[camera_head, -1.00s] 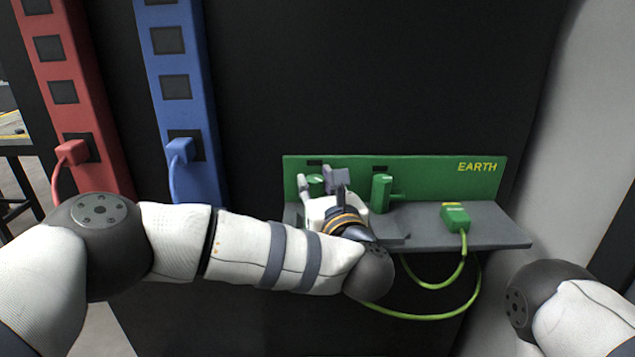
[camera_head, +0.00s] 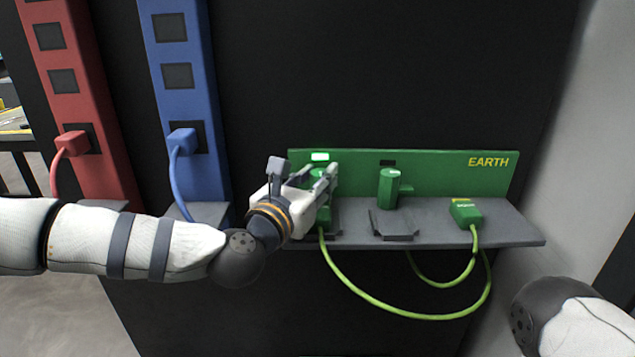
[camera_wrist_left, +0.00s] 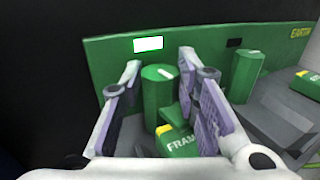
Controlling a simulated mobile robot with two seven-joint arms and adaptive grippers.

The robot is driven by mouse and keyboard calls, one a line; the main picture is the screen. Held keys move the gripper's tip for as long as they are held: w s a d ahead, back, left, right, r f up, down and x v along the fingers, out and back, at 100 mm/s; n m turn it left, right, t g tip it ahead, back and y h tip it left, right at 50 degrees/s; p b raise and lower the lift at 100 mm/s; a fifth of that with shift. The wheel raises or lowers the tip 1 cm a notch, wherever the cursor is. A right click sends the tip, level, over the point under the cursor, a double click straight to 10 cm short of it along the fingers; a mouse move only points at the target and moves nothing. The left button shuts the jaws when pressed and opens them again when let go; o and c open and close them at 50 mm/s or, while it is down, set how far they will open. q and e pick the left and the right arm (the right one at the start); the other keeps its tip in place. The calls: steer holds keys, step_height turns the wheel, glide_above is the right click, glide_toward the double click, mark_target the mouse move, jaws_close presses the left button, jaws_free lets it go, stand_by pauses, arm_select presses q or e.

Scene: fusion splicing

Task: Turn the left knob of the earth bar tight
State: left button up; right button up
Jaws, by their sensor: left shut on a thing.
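The green earth bar (camera_head: 440,173) carries two upright green knobs. My left gripper (camera_head: 325,180) is at the left knob (camera_wrist_left: 157,92), with a finger on each side of it in the left wrist view; it is shut on the knob. The fingers hide much of the knob in the head view. The indicator (camera_head: 320,156) above the left knob is lit. A green plug labelled FRAM… (camera_wrist_left: 180,142) sits just in front of the left knob, between the fingers. The right knob (camera_head: 388,188) stands free, and the indicator (camera_head: 387,162) above it is dark. My right gripper is out of view.
A grey shelf (camera_head: 510,231) runs under the bar. A second green plug (camera_head: 466,212) rests on it at the right, and green-yellow cables (camera_head: 420,317) hang below. Blue (camera_head: 180,75) and red (camera_head: 62,80) socket strips with plugs stand at the left.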

arm_select(q)
steer(key=shift+m+h, duration=0.3)
steer(key=shift+h, duration=0.1)
steer(key=o, duration=1.2)
steer(key=shift+c, duration=0.2)
steer(key=v, duration=1.2)
steer(key=shift+r, duration=0.2)
steer(key=shift+a, duration=0.1)
